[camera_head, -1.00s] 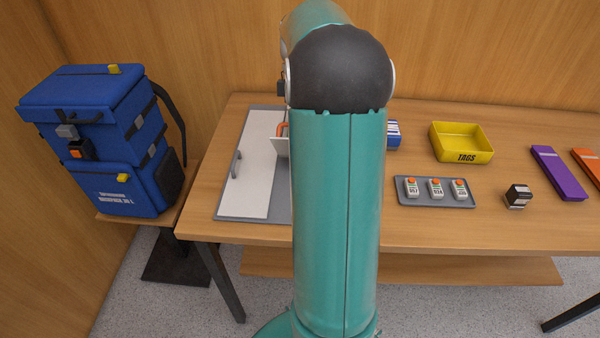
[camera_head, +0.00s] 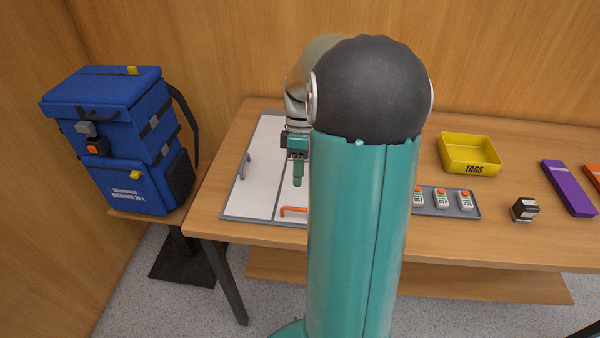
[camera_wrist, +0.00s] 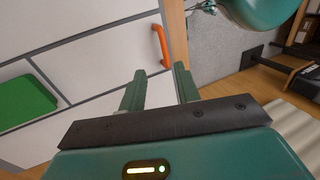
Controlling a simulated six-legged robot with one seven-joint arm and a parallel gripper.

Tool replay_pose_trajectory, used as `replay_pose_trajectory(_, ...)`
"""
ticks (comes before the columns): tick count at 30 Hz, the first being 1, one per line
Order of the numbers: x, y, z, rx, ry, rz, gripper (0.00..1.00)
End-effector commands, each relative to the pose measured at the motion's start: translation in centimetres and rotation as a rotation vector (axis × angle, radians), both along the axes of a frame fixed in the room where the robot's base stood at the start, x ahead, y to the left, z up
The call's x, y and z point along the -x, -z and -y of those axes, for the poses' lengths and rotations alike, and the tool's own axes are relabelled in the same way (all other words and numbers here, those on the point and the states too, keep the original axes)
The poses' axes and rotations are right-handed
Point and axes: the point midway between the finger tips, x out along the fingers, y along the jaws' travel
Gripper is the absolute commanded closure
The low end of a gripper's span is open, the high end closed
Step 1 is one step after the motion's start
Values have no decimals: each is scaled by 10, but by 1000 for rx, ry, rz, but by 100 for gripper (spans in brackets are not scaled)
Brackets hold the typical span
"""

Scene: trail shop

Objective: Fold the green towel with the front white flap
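The green towel (camera_wrist: 22,102) lies as a flat, compact patch on the folding board at the left of the wrist view. It is hidden behind my arm in the head view. The front white flap (camera_wrist: 95,62) lies flat beside it, across a grey seam. Its orange handle (camera_wrist: 161,46) is near the board's edge, and it also shows in the head view (camera_head: 293,211). My gripper (camera_wrist: 158,80) is open and empty, with its fingertips apart and the handle beyond them. In the head view my gripper (camera_head: 298,181) points down above the board.
The left white flap (camera_head: 257,180) has a grey handle (camera_head: 245,166) and lies flat. Right of my arm are a grey tray (camera_head: 458,211) of small tagged devices, a yellow tags bin (camera_head: 470,164), a small dark block (camera_head: 524,209) and a purple item (camera_head: 567,188). A blue backpack (camera_head: 120,140) stands left.

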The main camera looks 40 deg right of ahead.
Motion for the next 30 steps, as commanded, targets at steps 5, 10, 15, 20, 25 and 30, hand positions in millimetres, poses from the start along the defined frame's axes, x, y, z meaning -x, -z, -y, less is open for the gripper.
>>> replay_pose_trajectory(5, 4, 4, -2, 0, 1, 0, 68)
replay_pose_trajectory(10, 5, 4, -2, 0, 1, 0, 68)
replay_pose_trajectory(15, 5, 4, -2, 0, 1, 0, 68)
replay_pose_trajectory(20, 5, 3, -3, 2, 2, -1, 68)
replay_pose_trajectory(25, 1, -11, -24, 62, 29, 11, 68)
replay_pose_trajectory(30, -2, -42, -76, 196, 128, 70, 68)
